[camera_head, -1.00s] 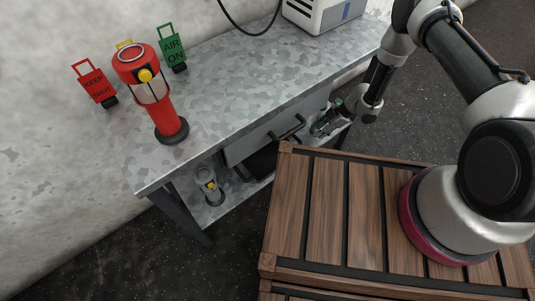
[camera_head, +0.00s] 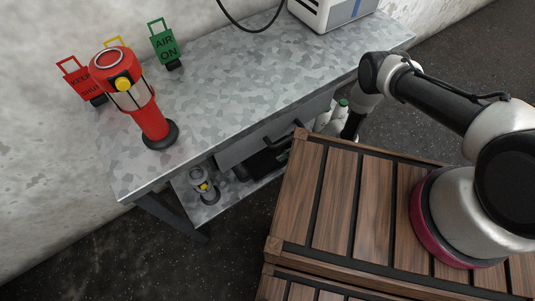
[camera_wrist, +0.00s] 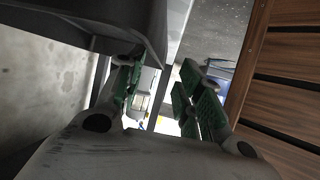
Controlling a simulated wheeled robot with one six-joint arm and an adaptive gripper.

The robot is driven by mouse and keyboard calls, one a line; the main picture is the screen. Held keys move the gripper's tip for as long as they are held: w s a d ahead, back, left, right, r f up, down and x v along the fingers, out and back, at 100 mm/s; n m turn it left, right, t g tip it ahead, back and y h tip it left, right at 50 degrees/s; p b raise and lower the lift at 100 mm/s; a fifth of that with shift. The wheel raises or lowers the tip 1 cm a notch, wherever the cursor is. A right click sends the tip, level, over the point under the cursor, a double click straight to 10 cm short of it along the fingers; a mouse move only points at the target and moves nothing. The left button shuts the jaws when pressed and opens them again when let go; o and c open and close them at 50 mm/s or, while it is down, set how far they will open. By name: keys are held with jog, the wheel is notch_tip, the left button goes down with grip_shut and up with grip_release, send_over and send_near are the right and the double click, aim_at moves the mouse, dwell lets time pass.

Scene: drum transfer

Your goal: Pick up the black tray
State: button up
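The black tray (camera_head: 262,164) lies on the lower shelf under the metal table, below the drawer. The drawer and my wooden deck hide part of it in the head view. My gripper (camera_wrist: 160,98) has two green-padded fingers spread apart in the wrist view, with a clear gap and nothing held between them. In the head view my arm reaches down beyond the deck's far edge, and the gripper is mostly hidden there. I cannot make out the tray for sure in the wrist view.
A drawer with a black handle (camera_head: 278,139) hangs above the tray. A dark panel (camera_wrist: 90,22) is close above the left finger.

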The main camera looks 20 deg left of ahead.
jog(key=x, duration=0.3)
jog(key=shift+s+a+f, duration=0.1)
jog(key=shift+s+a, duration=0.05)
jog(key=shift+a, duration=0.1)
jog(key=shift+c, duration=0.3)
grip_shut()
